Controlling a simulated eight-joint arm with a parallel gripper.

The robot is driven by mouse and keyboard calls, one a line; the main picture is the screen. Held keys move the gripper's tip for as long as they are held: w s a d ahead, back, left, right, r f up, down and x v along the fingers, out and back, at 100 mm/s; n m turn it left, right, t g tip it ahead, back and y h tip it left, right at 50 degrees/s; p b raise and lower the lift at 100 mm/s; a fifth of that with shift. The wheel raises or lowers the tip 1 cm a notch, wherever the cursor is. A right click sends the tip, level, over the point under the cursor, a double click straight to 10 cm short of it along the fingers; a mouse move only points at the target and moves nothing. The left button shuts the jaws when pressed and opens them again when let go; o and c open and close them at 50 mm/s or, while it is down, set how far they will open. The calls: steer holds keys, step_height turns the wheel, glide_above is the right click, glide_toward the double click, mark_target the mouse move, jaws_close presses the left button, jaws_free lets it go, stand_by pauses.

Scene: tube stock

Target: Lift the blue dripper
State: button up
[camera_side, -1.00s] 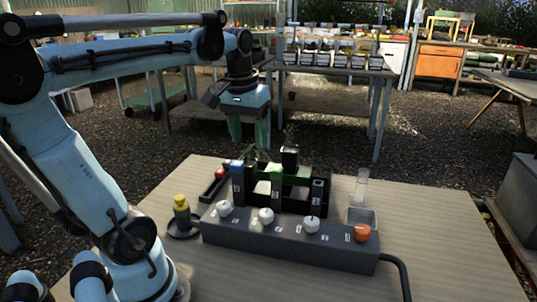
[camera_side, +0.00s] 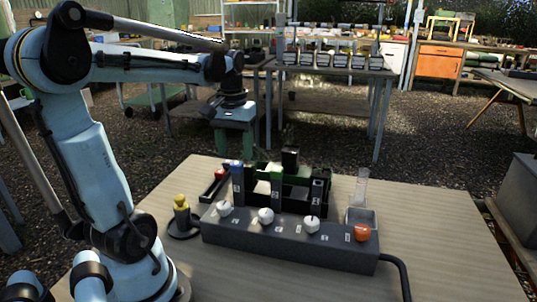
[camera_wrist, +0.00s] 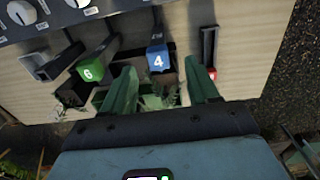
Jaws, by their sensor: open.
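The blue dripper (camera_wrist: 158,58), a blue-capped piece marked 4 on a black stem, stands in a black rack. In the side view its blue top (camera_side: 236,167) is at the rack's left end. My gripper (camera_wrist: 160,68) is open and empty, its two green fingers spread on either side of the blue cap in the wrist picture, apart from it. In the side view my gripper (camera_side: 235,148) hangs above the rack's left end, pointing down. A gap shows between fingers and blue cap.
A green dripper (camera_wrist: 92,68) marked 6 stands beside the blue one. A red-ended black piece (camera_side: 219,175) lies left of the rack. A grey box (camera_side: 285,246) with white and orange knobs is in front. A yellow-topped piece (camera_side: 181,214) stands at left. The right tabletop is clear.

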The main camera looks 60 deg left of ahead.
mark_target(237, 163)
steer(key=shift+w+f, duration=0.2)
steer(key=shift+f, duration=2.3)
steer(key=c, duration=1)
steer(key=shift+r, duration=0.1)
